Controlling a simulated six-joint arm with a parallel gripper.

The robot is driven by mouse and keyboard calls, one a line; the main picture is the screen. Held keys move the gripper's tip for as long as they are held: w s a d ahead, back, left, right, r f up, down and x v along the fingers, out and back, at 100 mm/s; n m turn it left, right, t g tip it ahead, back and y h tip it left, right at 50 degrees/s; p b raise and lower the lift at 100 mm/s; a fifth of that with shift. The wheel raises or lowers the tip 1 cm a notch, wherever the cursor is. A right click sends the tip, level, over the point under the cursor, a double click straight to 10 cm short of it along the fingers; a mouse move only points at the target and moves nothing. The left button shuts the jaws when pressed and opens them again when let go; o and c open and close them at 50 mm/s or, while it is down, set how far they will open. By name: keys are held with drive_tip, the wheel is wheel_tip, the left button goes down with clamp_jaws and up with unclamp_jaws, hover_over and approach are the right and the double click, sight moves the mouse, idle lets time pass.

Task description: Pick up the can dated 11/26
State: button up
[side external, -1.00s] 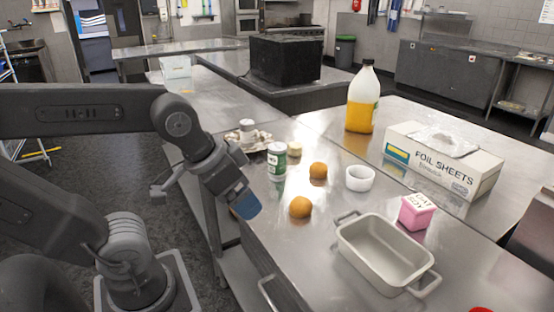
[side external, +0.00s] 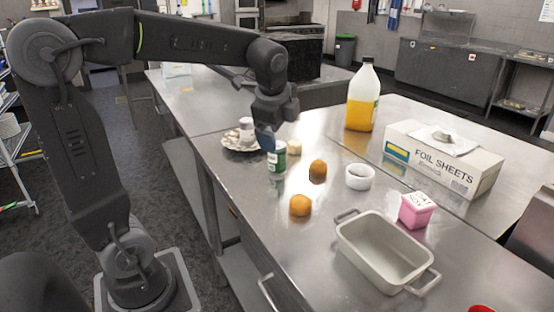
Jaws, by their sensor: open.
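A small green and white can (side external: 277,160) stands upright on the steel counter. A second white can-like item (side external: 246,133) with a dark band stands on a plate (side external: 232,146) just behind and left of it. No date is legible on either, so I cannot tell which is dated 11/26. My gripper (side external: 266,140) points down between the two, close to the upper left of the green can. It is open and holds nothing visible. Whether its fingers touch or straddle the green can cannot be told from this view.
Two orange fruits (side external: 300,205), a white ring-shaped dish (side external: 359,177), a pink tub (side external: 416,210) and a grey baking dish (side external: 385,252) stand to the right. A juice jug (side external: 362,98) and a foil box (side external: 443,160) are farther back. The front-left counter is clear.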

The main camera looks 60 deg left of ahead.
drive_tip(key=w+a+f+m+g+y, duration=0.1)
drive_tip(key=w+a+f+m, duration=0.1)
drive_tip(key=w+a+m, duration=0.3)
drive_tip(key=w+a+f+m+g, duration=0.1)
drive_tip(key=w+a+f+m, duration=0.15)
drive_tip(key=a, duration=0.55)
hover_over(277, 158)
drive_tip(key=shift+m+y, duration=0.3)
drive_tip(key=shift+m, duration=0.15)
drive_tip(key=f, duration=0.4)
drive_tip(key=a+f, duration=0.1)
drive_tip(key=f, duration=0.1)
drive_tip(key=shift+w+f, duration=0.2)
drive_tip(key=shift+f, duration=0.2)
drive_tip(key=shift+w+x, duration=0.15)
drive_tip(key=shift+x, duration=1.3)
drive_tip(key=shift+w+x, duration=0.15)
drive_tip(key=shift+x, duration=1.25)
drive_tip(key=c, duration=1.1)
drive_tip(key=shift+c, duration=0.4)
drive_tip(key=shift+r, duration=0.15)
